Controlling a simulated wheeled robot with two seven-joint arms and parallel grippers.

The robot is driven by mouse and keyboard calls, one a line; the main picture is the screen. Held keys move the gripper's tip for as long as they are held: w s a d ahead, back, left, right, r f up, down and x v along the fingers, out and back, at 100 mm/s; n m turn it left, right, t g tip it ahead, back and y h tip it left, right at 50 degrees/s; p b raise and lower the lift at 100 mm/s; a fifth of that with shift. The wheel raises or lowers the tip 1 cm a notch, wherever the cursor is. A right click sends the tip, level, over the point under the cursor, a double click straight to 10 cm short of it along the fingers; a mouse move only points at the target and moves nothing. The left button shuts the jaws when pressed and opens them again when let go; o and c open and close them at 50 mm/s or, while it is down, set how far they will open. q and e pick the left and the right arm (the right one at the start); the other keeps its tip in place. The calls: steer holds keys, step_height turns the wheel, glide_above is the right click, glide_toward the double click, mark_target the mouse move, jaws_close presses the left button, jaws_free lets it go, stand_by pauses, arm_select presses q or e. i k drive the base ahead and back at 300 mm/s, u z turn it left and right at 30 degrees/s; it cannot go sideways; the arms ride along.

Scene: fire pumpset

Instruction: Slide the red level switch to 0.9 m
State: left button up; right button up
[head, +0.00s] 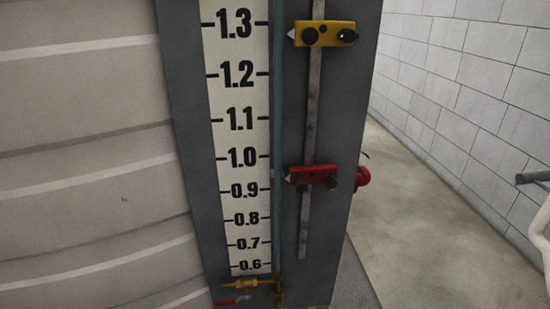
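The red level switch (314,175) sits on a vertical metal rail (309,120), right of the white level scale (240,138). Its pale pointer faces left toward the scale. The tip stands close to the 0.9 mark, seemingly slightly above it and well below 1.0; the slanted view makes the exact reading hard to tell. Dark knobs show on the switch's lower front. A yellow level switch (325,34) sits higher on the same rail, near 1.3. Neither of my grippers is in view, and nothing visibly touches the red switch.
A red round part (362,178) shows at the panel's right edge behind the switch. Brass valve fittings (245,284) and a small red handle are at the panel's foot. A ribbed tank wall (85,150) fills the left. Open floor (415,230) and a block wall (465,90) lie right.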

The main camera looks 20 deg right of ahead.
mark_target(300, 176)
steer(key=u, duration=1.05)
steer(key=k, duration=0.85)
steer(key=z, duration=1.1)
steer(key=i, duration=0.5)
